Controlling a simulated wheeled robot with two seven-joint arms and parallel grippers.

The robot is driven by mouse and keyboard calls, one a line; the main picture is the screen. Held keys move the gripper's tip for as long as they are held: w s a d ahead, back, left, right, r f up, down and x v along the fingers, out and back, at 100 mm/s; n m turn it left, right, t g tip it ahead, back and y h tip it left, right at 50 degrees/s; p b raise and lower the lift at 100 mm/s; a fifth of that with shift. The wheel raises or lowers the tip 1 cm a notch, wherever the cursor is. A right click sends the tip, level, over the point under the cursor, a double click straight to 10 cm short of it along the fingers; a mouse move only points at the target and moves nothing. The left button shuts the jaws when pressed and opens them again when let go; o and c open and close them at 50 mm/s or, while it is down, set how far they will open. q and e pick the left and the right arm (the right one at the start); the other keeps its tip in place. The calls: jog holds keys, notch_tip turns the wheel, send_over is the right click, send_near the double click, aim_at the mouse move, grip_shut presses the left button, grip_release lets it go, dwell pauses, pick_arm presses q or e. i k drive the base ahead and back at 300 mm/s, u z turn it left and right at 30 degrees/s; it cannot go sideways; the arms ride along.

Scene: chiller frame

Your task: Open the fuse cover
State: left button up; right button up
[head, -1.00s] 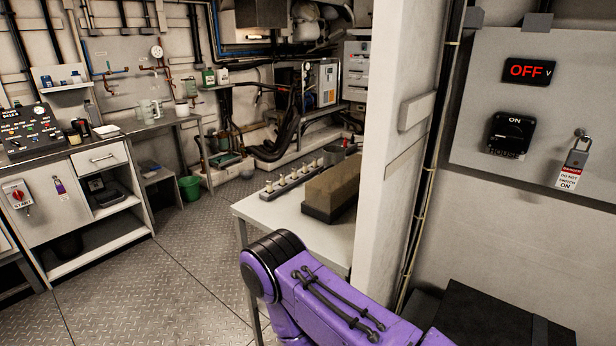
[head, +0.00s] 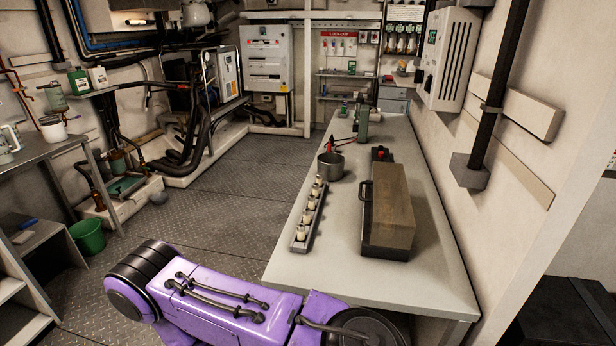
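A long brownish box-shaped cover (head: 397,205) with a dark base and a black handle on its left side lies on the grey table (head: 345,275). It looks closed, and it seems to be the fuse cover, though I cannot make out what is inside. A narrow rack (head: 309,215) with several pale fuse-like pieces stands to its left on the table. A purple arm of mine crosses the bottom of the view in front of the table. Neither of my grippers shows.
A metal pot (head: 331,166) and a dark item with a red part (head: 380,154) stand behind the cover. A wall with a black pipe (head: 490,105) borders the table's right side. The floor (head: 225,190) left of the table is clear. A green bucket (head: 88,236) stands at left.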

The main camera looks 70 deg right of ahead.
aim_at(388, 180)
jog(key=i, duration=0.75)
jog(key=z, duration=3.25)
jog(key=i, duration=0.45)
jog(key=z, duration=0.1)
jog(key=k, duration=0.95)
jog(key=u, duration=1.15)
jog(key=i, duration=0.7)
jog(key=z, duration=0.65)
